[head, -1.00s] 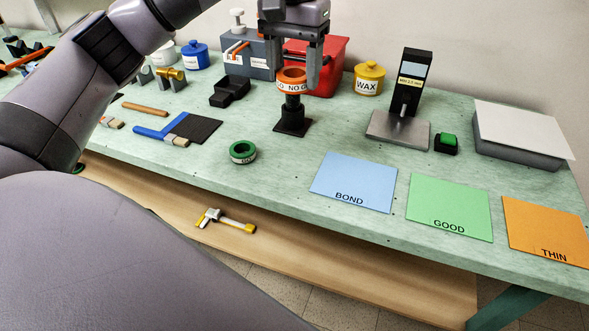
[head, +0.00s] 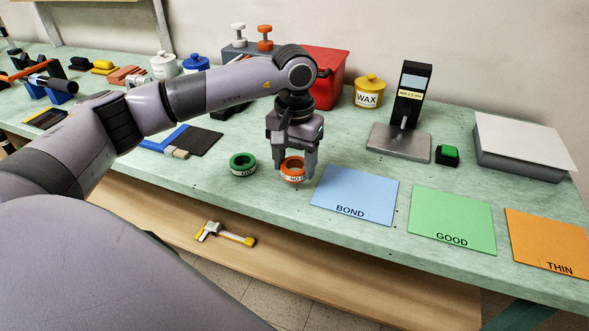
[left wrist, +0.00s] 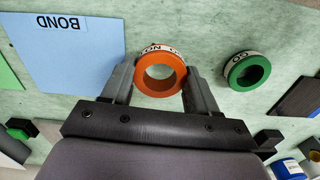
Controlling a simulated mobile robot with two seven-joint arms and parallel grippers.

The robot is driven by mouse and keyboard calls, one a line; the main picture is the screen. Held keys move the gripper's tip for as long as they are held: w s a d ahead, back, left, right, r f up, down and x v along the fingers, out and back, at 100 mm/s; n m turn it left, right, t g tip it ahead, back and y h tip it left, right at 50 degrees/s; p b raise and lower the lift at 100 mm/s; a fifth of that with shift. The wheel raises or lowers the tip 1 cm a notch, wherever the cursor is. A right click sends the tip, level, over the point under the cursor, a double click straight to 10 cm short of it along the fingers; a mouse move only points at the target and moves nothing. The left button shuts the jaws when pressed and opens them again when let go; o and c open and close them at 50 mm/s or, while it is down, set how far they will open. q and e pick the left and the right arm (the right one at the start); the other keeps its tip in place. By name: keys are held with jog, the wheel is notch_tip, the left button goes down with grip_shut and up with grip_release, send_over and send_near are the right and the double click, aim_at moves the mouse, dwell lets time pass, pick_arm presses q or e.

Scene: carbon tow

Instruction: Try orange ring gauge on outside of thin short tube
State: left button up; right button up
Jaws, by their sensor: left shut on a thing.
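The orange ring gauge (head: 292,176), with a white "NO GO" band, is between the fingers of my left gripper (head: 296,172), just right of the green ring gauge (head: 243,170). The left wrist view shows the fingers on opposite sides of the orange ring (left wrist: 160,91), and its hole is empty. The ring is at or just above the bench top; I cannot tell which. The black post on a square base is hidden in the head view, probably behind my left arm. I cannot clearly make out the thin short tube. My right gripper is out of view.
Blue BOND (head: 354,194), green GOOD (head: 452,219) and orange THIN (head: 548,243) mats lie to the right. A gauge stand (head: 398,140), yellow WAX pot (head: 368,92) and red bin (head: 328,68) stand behind. The bench's front edge is close to the rings.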

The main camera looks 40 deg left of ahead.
pick_arm(q)
notch_tip(320, 180, down, 2)
jog(key=shift+f, duration=0.25)
jog(key=shift+f, duration=0.2)
jog(key=o, duration=1.1)
